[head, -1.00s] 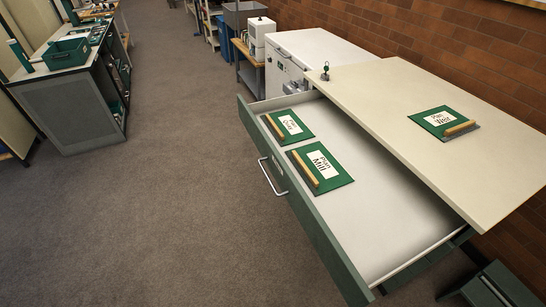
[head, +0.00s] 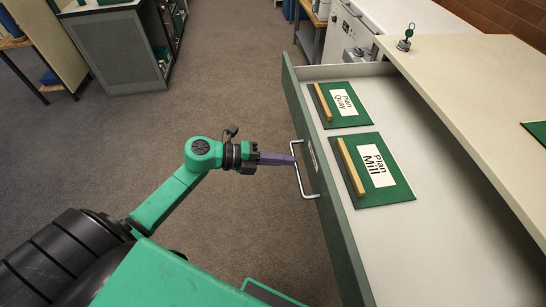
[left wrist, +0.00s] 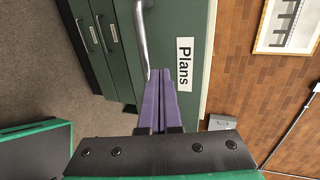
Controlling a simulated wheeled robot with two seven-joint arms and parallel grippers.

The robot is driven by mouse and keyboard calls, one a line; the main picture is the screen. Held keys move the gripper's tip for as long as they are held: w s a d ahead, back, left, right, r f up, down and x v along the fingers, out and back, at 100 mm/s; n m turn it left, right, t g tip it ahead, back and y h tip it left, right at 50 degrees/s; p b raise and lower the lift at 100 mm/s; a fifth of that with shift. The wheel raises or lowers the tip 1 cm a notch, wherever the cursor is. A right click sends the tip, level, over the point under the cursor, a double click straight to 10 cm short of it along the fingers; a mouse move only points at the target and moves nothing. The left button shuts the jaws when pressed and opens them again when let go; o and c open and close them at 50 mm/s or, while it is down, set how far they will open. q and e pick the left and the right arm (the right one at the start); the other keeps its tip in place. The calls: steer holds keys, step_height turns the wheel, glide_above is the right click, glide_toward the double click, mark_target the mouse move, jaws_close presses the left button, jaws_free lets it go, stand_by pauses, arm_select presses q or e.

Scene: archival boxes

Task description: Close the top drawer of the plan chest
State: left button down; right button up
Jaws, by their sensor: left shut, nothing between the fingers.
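The plan chest's top drawer (head: 440,250) is pulled out, with a green front (head: 318,185) and a silver bar handle (head: 299,172). Inside lie two green folders with wooden strips, Plan Quay (head: 343,104) and Plan Mill (head: 378,170). My left gripper (head: 293,159) has purple fingers that are shut and empty. Its tips are at the handle; I cannot tell whether they touch. In the left wrist view the fingers (left wrist: 164,78) point at the drawer front beside the handle (left wrist: 142,45) and the "Plans" label (left wrist: 184,63). My right gripper is not in view.
A grey cabinet (head: 115,50) stands at the upper left. The carpet (head: 200,110) between is clear.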

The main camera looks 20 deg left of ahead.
mark_target(311, 162)
arm_select(q)
steer(key=x, duration=0.2)
steer(key=shift+w+d, duration=0.15)
steer(key=shift+d, duration=0.25)
steer(key=shift+w+d+f, duration=0.15)
steer(key=shift+d, duration=0.1)
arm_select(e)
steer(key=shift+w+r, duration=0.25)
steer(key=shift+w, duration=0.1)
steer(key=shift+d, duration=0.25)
